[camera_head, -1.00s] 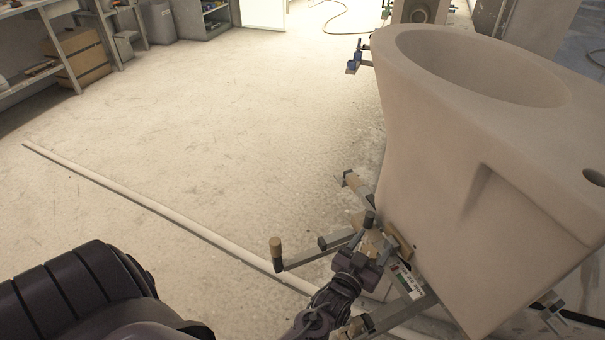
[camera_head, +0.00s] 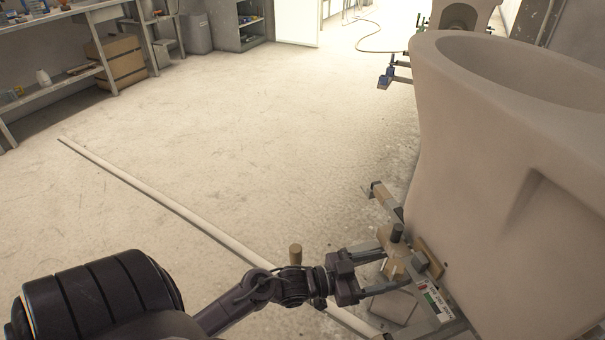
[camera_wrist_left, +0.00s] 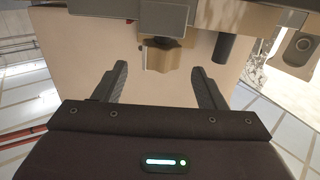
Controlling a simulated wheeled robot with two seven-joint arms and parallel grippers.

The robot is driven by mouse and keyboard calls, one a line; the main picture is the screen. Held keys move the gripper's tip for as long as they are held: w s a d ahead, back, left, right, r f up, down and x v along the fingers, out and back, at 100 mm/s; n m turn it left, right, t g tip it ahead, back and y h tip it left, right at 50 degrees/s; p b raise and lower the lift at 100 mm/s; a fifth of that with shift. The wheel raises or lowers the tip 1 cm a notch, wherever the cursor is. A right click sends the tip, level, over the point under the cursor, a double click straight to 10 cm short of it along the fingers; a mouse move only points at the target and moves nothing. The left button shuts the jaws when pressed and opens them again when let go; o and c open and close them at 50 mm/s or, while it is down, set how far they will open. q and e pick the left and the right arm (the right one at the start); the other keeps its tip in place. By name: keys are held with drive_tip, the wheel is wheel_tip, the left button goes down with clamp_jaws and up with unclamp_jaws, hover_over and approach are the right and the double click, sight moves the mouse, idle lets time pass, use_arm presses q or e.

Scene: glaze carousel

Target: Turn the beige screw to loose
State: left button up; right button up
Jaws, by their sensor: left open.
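The beige screw (camera_wrist_left: 165,57) shows in the left wrist view as a lobed tan knob under a grey metal bar. In the head view a tan part (camera_head: 392,264), which seems to be the same screw, sits on the clamp frame beside the ceramic bowl. My left gripper (camera_head: 385,271) is open and points right at it. In the left wrist view my left gripper (camera_wrist_left: 160,72) has one finger on each side of the screw's line, and the knob lies around or just past the fingertips. I cannot tell whether they touch. My right gripper is not in view.
The large pale ceramic bowl (camera_head: 480,150) fills the right. A dark upright peg (camera_head: 397,232) stands close to the screw. A pale pipe (camera_head: 170,205) lies on the floor (camera_head: 270,130), which is otherwise clear to the left.

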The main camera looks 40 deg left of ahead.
use_arm(q)
drive_tip(key=shift+s+a, duration=0.3)
drive_tip(key=shift+s, duration=0.25)
drive_tip(key=y, duration=0.1)
drive_tip(key=d+f+g+y, duration=0.1)
drive_tip(key=shift+w+f+n+y, duration=0.1)
drive_tip(key=shift+w+n+y, duration=0.2)
drive_tip(key=shift+y, duration=0.1)
drive_tip(key=s+a+f+n+g+y+p, duration=0.2)
drive_tip(key=s+f+g+y+p, duration=0.1)
drive_tip(key=s+f+p, duration=0.5)
drive_tip(key=s+a+f+n+g+y+p, duration=0.2)
drive_tip(key=s+f+g+p, duration=0.4)
drive_tip(key=s+f+p, duration=0.3)
wheel_tip(320, 180, down, 3)
drive_tip(key=shift+s+f+y, duration=0.1)
drive_tip(key=shift+s+y, duration=0.6)
drive_tip(key=shift+s, duration=0.4)
drive_tip(key=shift+c, duration=0.3)
drive_tip(key=shift+c, duration=1.2)
drive_tip(key=shift+w+a, duration=0.1)
